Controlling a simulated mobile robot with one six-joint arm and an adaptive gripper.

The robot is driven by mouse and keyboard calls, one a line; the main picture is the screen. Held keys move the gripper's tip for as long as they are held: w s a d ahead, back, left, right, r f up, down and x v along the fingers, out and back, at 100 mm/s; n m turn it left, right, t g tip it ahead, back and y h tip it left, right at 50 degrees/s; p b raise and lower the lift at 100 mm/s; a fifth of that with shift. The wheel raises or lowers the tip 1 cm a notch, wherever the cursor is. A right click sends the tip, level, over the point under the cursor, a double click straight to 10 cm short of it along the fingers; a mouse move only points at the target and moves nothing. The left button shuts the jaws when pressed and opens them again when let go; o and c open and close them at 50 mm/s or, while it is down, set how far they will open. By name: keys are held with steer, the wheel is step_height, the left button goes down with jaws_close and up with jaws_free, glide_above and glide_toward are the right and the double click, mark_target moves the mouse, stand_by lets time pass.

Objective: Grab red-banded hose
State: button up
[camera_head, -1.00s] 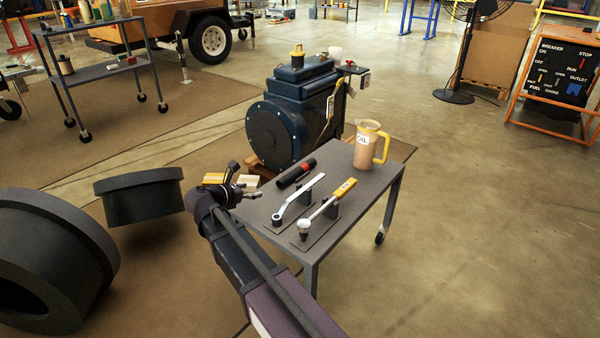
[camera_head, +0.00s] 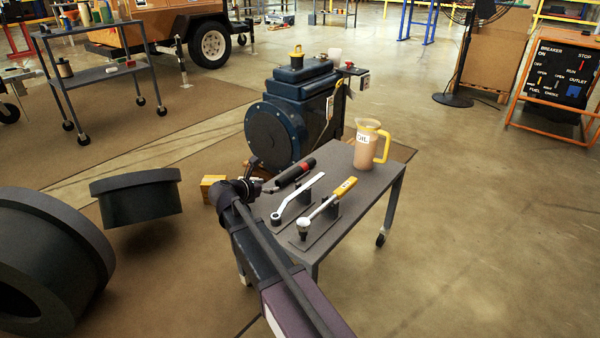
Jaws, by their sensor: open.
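The red-banded hose (camera_head: 295,173) is a short black cylinder with a red band near its far right end. It lies slantwise along the left edge of the grey table (camera_head: 357,199). My gripper (camera_head: 265,177) is open at the hose's near left end, with one finger above left and the other low by that end. Whether the fingers touch the hose or lie around it I cannot tell. My wrist and arm hide part of the table's left edge.
Beside the hose lie a silver wrench (camera_head: 297,200) and a yellow-handled tool (camera_head: 330,207). An oil jug (camera_head: 368,148) stands at the table's back. A blue engine (camera_head: 291,115) is behind. Large dark rings (camera_head: 137,197) lie left.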

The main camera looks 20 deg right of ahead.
mark_target(279, 183)
steer(key=shift+b+x, duration=0.85)
steer(key=shift+x, duration=1.75)
steer(key=shift+s+d+r, duration=0.15)
steer(key=shift+r, duration=0.05)
jaws_close()
